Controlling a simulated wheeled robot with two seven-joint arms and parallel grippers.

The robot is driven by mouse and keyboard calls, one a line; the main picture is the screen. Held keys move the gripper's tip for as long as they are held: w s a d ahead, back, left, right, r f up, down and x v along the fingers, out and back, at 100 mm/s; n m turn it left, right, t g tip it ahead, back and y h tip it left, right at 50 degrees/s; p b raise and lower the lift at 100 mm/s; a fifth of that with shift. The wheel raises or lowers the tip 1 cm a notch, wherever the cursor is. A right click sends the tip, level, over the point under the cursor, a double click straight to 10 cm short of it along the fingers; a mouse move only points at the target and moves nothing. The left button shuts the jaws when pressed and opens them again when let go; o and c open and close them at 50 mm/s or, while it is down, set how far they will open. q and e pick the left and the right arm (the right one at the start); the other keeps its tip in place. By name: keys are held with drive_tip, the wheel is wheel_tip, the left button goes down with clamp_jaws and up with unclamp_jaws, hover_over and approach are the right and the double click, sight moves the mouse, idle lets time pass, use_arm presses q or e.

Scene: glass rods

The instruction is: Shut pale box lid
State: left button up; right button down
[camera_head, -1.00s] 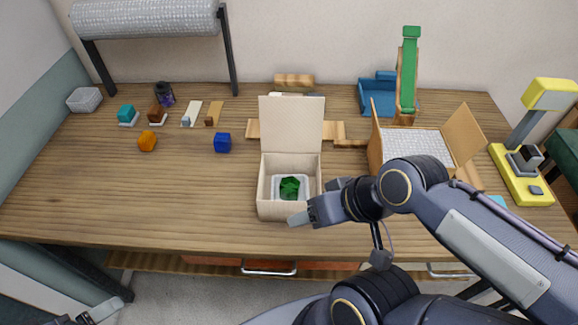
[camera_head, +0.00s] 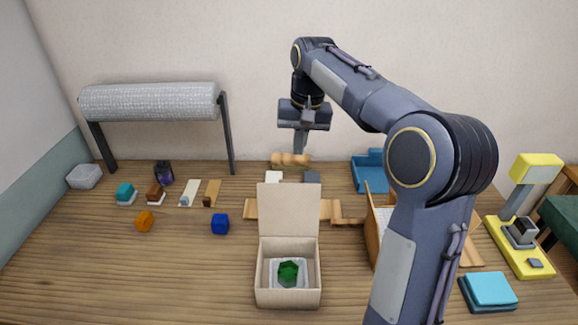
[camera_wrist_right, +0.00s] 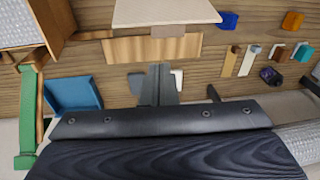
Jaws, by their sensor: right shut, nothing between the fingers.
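The pale box (camera_head: 288,299) stands open on the table, with its lid (camera_head: 289,210) upright at the back. A green faceted piece (camera_head: 288,273) sits in a light tray inside it. The lid also shows at the top of the right wrist view (camera_wrist_right: 166,12). My right gripper (camera_head: 299,150) is shut and empty, pointing down behind and above the lid, clear of it. Its fingers also show in the right wrist view (camera_wrist_right: 158,84). My left gripper is not in view.
A wooden board (camera_head: 252,209) lies behind the lid. A second open box (camera_head: 378,234) is partly hidden by my right arm. A blue tray (camera_head: 368,172) stands at the back, and a blue cube (camera_head: 220,224) lies left of the pale box. The front-left table is clear.

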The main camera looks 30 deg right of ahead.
wheel_tip(320, 180, down, 9)
drive_tip(key=w+a+h+p, duration=0.1)
drive_tip(key=shift+w+a+r+m+g, duration=0.2)
drive_tip(key=shift+w+m+g, duration=0.1)
drive_tip(key=shift+m+g, duration=0.1)
idle(0.4)
